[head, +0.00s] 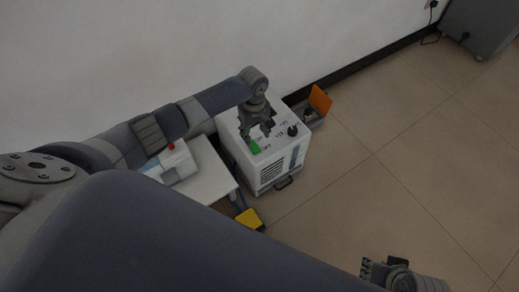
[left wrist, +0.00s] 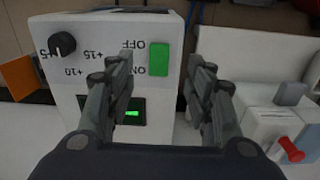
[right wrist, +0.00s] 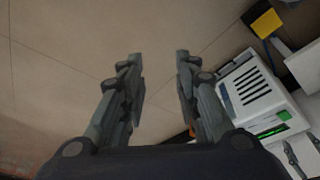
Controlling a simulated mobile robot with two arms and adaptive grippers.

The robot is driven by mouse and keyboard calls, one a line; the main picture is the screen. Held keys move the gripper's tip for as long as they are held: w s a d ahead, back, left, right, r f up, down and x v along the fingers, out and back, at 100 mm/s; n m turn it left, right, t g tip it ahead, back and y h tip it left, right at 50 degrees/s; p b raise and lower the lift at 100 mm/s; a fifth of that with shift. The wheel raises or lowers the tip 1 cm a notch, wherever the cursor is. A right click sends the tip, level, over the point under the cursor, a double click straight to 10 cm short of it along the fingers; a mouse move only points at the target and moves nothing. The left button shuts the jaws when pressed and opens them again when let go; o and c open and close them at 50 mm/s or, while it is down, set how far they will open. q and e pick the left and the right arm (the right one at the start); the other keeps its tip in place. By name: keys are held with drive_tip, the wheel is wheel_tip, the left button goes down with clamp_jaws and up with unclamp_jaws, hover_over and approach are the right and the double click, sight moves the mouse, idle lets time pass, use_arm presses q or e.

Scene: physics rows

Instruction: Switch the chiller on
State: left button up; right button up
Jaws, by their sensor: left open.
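The chiller (head: 264,172) is a white box on the floor by the wall, with a side vent grille. Its top has a black knob (head: 292,130) and a green switch (head: 255,146). A dark display (left wrist: 132,112) shows a lit green mark. My left gripper (head: 256,131) is open above the top, its fingers either side of the switch in its wrist view. My right gripper (right wrist: 158,62) is open and empty, far from the chiller.
A white table (head: 212,178) stands left of the chiller, bearing a device with a red knob (head: 171,147). A yellow object (head: 250,218) is on the floor in front. An orange flap (head: 320,101) stands behind right. The tiled floor to the right is clear.

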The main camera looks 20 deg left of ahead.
use_arm(q)
drive_tip(key=b, duration=0.3)
hover_over(256, 150)
wheel_tip(256, 150, down, 4)
drive_tip(key=shift+f, duration=0.25)
wheel_tip(256, 150, down, 5)
drive_tip(key=shift+b, duration=0.85)
drive_tip(key=shift+f, duration=0.1)
use_arm(e)
drive_tip(key=w+a+r+t+y, duration=0.1)
drive_tip(key=w+a+r+t, duration=0.2)
drive_tip(key=w, duration=0.7)
wheel_tip(256, 150, up, 2)
drive_tip(key=t, duration=0.3)
drive_tip(key=shift+a+y, duration=0.2)
drive_tip(key=shift+y, duration=0.1)
drive_tip(key=shift+w, duration=0.1)
use_arm(q)
drive_tip(key=c, duration=1.1)
drive_tip(key=shift+o, duration=0.2)
use_arm(e)
drive_tip(key=shift+r, duration=0.1)
